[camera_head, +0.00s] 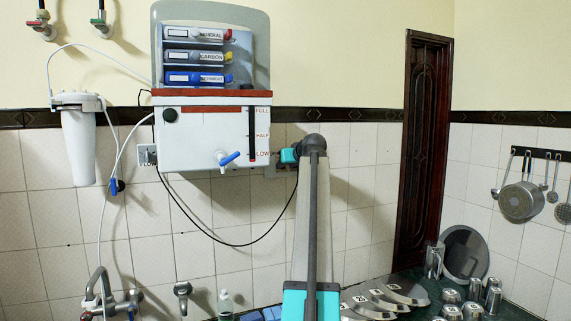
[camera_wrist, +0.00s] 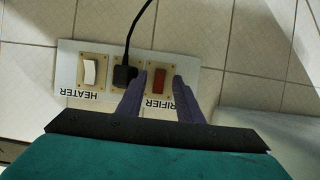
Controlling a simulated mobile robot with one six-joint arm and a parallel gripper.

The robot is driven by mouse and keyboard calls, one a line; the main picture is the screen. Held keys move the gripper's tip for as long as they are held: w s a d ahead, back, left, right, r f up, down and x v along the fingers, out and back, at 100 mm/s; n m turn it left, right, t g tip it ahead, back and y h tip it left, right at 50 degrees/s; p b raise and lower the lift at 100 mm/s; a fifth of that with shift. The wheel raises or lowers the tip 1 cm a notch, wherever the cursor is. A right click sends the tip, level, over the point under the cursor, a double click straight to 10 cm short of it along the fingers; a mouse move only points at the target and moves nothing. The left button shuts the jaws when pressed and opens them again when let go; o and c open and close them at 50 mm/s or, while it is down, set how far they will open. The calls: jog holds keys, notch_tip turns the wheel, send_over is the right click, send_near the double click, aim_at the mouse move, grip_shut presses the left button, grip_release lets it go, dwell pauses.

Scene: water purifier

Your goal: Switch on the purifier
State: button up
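The purifier (camera_head: 212,135) is a white wall-mounted unit with a level strip and a blue-handled tap, beneath its cartridges. A wall switch panel (camera_wrist: 70,72) shows upside down in the wrist view. It holds a white heater switch (camera_wrist: 89,72), a black plug (camera_wrist: 124,77) and a red purifier switch (camera_wrist: 159,82). My gripper (camera_wrist: 160,88) is open and empty, with the red switch visible between its two fingers. Contact with the panel cannot be told. In the head view my gripper (camera_head: 289,156) is at the wall right of the purifier, its fingertips hardly visible.
A black cable (camera_head: 235,243) hangs from the purifier towards the panel. A white filter housing (camera_head: 79,145) and a tap (camera_head: 105,295) are at left. Metal dishes and cups (camera_head: 400,290) stand on the counter at right. Pans (camera_head: 520,201) hang on the right wall.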

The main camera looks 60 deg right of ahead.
jog(key=shift+w+d+f, duration=0.2)
jog(key=shift+w, duration=0.15)
grip_shut()
jog(key=b, duration=0.3)
jog(key=shift+f+t, duration=0.3)
jog(key=shift+f, duration=0.05)
jog(key=t+h+b, duration=0.1)
jog(key=b, duration=0.5)
jog(key=f+t+h+b, duration=0.1)
jog(key=t+b, duration=0.1)
jog(key=b, duration=0.4)
jog(key=shift+w+f+h, duration=0.1)
jog(key=shift+h, duration=0.3)
dwell(0.3)
grip_release()
